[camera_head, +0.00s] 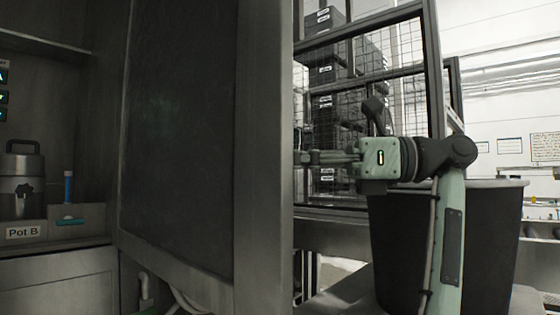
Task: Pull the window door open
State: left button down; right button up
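A metal-framed window door (431,62) stands right of centre in the head view. Racks of dark boxes show through its pane. Its top rail slopes up to the right. My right gripper (306,158) is in front of the window, pointing left, with its tips close to a wide grey post. I cannot tell whether its fingers are open or shut, or whether they touch anything. A small black part (375,114) sticks up by the gripper's body; I cannot tell what it belongs to. My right arm hides part of the frame. My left gripper is out of view.
A wide grey post (264,160) and large dark panel (180,130) fill the centre left. A big black bin (492,245) stands behind my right forearm. At far left, a metal pot (20,185) sits beside a holder labelled Pot B (23,232).

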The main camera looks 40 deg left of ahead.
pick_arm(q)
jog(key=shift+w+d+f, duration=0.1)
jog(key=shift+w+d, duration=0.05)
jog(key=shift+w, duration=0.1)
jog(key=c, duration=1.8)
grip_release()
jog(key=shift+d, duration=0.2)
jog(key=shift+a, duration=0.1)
